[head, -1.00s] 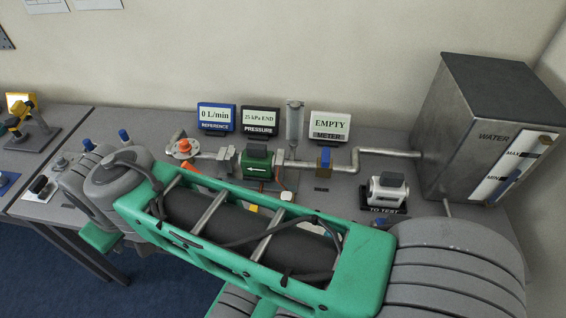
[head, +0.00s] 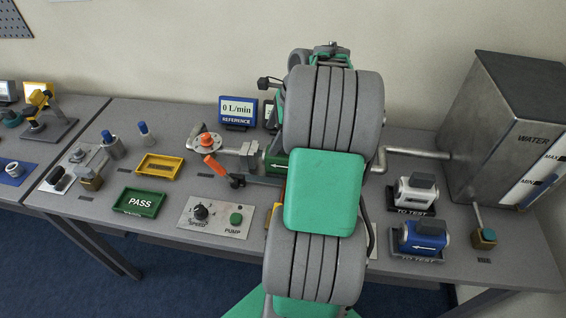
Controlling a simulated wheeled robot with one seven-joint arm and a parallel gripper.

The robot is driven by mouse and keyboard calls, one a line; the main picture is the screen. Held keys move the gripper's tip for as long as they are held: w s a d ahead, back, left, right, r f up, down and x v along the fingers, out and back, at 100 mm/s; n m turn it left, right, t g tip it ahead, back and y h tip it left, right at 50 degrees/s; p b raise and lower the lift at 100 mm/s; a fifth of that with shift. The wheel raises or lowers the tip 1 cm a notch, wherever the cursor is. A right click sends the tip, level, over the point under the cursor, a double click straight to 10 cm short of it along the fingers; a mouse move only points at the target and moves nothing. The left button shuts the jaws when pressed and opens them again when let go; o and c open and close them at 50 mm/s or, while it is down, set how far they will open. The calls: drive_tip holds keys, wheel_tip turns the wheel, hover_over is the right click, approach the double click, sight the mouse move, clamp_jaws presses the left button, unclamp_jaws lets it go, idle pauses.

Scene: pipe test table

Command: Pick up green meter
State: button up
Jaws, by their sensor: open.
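The green meter (head: 277,163) sits in the pipe line at the middle of the table in the head view. Only its left part shows, with a piece of a white arrow; my arm covers the rest. A grey fitting joins it on the left. My gripper is hidden behind my own arm, so its distance from the meter cannot be seen.
A valve with an orange handle (head: 215,164) stands left of the meter. The pump panel (head: 217,215), green PASS tray (head: 140,202) and yellow tray (head: 160,167) lie further left. White (head: 416,190) and blue (head: 423,236) meters and the water tank (head: 505,130) are at right.

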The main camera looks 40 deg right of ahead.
sight(282, 156)
drive_tip(key=d+f+m, duration=0.1)
drive_tip(key=s+d+m, duration=0.1)
drive_tip(key=d, duration=0.1)
drive_tip(key=d+f+m, duration=0.1)
drive_tip(key=shift+s+d+f, duration=0.15)
drive_tip(key=shift+s+f, duration=0.15)
drive_tip(key=shift+s, duration=0.1)
drive_tip(key=x, duration=0.7)
drive_tip(key=shift+w+p, duration=0.35)
drive_tip(key=shift+w, duration=0.1)
clamp_jaws()
